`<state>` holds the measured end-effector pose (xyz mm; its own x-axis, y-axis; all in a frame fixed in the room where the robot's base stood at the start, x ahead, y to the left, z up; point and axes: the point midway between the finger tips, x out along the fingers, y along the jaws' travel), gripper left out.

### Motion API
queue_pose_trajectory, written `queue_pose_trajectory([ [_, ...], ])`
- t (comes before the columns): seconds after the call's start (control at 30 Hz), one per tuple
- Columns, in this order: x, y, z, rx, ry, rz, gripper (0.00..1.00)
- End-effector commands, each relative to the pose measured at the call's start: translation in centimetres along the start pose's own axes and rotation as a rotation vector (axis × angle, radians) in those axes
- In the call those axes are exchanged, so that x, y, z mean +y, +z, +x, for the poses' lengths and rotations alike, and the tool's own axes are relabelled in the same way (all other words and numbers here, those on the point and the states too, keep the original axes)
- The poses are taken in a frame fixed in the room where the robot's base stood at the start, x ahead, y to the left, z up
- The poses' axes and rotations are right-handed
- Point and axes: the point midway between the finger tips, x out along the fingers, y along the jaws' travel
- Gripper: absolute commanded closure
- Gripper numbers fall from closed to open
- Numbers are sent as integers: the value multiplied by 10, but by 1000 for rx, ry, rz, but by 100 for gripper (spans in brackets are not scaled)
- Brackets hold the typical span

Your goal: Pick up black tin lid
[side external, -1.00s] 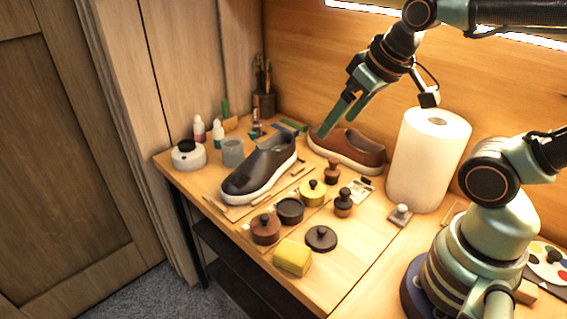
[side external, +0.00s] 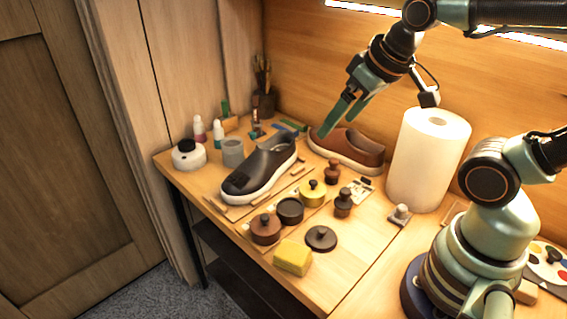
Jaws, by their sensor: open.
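A round black tin lid (side external: 321,239) with a knob on top lies flat on the bench near the front edge, to the right of an open black tin (side external: 290,211). My gripper (side external: 338,121) is open and empty. Nothing covers the lid in the side external view.
A yellow sponge (side external: 292,257), a brown tin (side external: 265,229) and a yellow tin (side external: 312,193) stand around the lid. Behind are a black sneaker (side external: 262,167), a brown shoe (side external: 350,150), two dark knobbed tools (side external: 343,203) and a paper towel roll (side external: 425,160).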

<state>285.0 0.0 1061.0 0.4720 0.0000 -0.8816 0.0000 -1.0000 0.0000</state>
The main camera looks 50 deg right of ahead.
Motion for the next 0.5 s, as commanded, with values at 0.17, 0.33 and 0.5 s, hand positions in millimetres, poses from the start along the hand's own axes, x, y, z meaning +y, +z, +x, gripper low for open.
queue_pose_trajectory([
  [0.17,0,0,0,0,0,0,0],
  [0.33,0,0,0,0,0,0,0],
  [0.5,-2,2,6,-27,-5,-74,0],
])
